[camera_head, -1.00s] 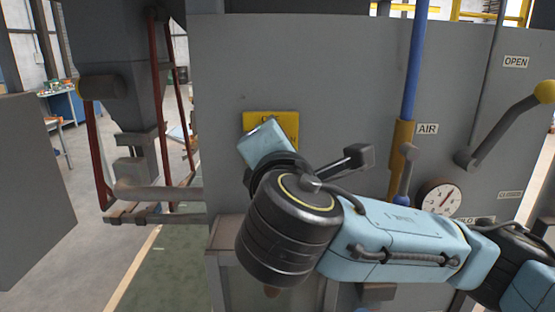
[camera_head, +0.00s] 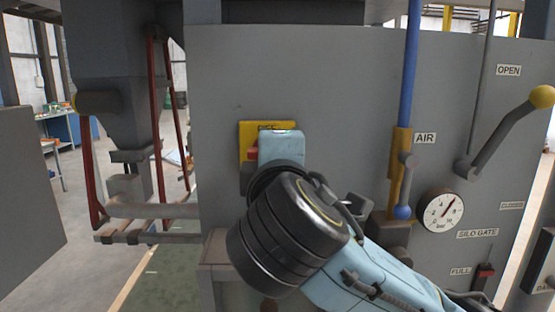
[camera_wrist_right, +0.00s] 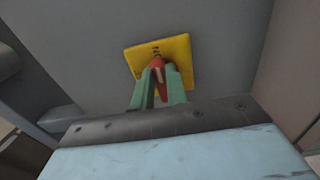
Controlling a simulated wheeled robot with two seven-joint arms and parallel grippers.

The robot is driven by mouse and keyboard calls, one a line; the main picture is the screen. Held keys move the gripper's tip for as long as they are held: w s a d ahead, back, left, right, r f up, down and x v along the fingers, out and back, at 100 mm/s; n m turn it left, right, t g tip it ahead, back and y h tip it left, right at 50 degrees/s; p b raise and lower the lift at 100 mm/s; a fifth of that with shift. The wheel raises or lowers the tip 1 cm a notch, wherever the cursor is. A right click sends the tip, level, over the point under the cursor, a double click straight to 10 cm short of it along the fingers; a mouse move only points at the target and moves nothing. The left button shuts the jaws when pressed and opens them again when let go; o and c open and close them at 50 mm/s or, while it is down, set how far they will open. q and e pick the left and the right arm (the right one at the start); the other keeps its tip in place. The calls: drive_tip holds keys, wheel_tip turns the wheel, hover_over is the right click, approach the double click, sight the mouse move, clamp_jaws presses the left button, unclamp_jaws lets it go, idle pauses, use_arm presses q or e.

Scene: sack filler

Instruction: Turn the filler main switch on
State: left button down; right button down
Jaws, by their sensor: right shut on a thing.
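The filler main switch is a red handle (camera_wrist_right: 158,64) on a yellow plate (camera_wrist_right: 181,48) fixed to the grey panel. In the head view, a bit of the red handle (camera_head: 252,153) shows at the left of my gripper, and the yellow plate (camera_head: 247,133) is partly covered. My right gripper (camera_wrist_right: 160,76) has its green fingers on either side of the red handle, shut on it. In the head view its pale blue body (camera_head: 281,148) hides the fingers and most of the switch. My left gripper is out of view.
Right of the switch are a blue pipe (camera_head: 412,65), the AIR valve lever (camera_head: 405,185), a pressure gauge (camera_head: 443,211) and a silo gate lever (camera_head: 505,135) with a yellow knob. A grey hopper with red bars (camera_head: 158,120) stands left. The panel above the switch is clear.

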idle(0.3)
drive_tip(key=c, duration=1.4)
unclamp_jaws()
drive_tip(key=shift+s, duration=0.1)
drive_tip(key=s+p, duration=0.1)
drive_tip(key=s, duration=1.2)
drive_tip(key=shift+s+p, duration=0.15)
drive_tip(key=shift+p, duration=0.2)
